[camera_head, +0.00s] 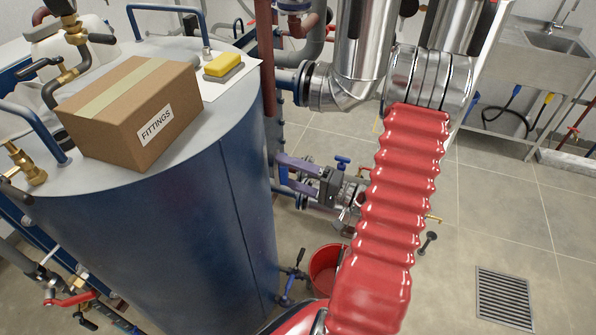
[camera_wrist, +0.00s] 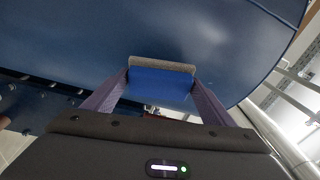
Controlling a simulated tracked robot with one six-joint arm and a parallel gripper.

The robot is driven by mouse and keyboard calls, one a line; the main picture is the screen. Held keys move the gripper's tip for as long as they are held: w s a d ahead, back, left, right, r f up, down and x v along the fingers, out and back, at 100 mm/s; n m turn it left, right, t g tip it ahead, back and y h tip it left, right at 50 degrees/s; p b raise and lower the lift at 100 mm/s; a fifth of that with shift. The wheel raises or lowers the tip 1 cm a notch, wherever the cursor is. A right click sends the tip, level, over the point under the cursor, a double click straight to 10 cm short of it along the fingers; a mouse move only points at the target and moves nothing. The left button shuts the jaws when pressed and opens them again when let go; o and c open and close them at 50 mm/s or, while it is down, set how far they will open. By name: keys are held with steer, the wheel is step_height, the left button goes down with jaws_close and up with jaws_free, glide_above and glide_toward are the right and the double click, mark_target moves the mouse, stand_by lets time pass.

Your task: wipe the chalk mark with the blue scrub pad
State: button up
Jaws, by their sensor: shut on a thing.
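The blue scrub pad (camera_wrist: 160,84) is held between the two purple fingers of my gripper (camera_wrist: 161,86) in the wrist view. Its grey scrub layer (camera_wrist: 160,64) faces the blue tank wall (camera_wrist: 120,35). Whether the pad touches the wall I cannot tell. In the head view my gripper (camera_head: 280,172) is at the right side of the blue tank (camera_head: 190,225), fingers pointing left at it; the pad cannot be made out there. No chalk mark can be made out in either view.
On the tank top are a cardboard FITTINGS box (camera_head: 135,110), a yellow sponge (camera_head: 222,65) on a white sheet, and blue handrails (camera_head: 45,125). A red bucket (camera_head: 325,268) stands below. Pipes and valves (camera_head: 285,275) crowd the tank. The tiled floor at right is open around a drain grate (camera_head: 504,297).

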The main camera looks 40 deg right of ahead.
mark_target(276, 173)
steer(key=shift+w+a, duration=0.35)
steer(key=shift+a, duration=0.1)
steer(key=shift+w+a, duration=0.7)
steer(key=shift+a, duration=0.1)
stand_by(1.2)
steer(key=shift+w, duration=0.1)
steer(key=shift+w+d, duration=1.25)
steer(key=shift+d, duration=0.1)
steer(key=shift+w+d, duration=0.55)
steer(key=shift+w, duration=0.2)
steer(key=shift+w+d, duration=0.55)
steer(key=shift+w, duration=0.2)
steer(key=shift+s, duration=0.1)
steer(key=shift+s+a, duration=1.3)
steer(key=shift+a, duration=0.1)
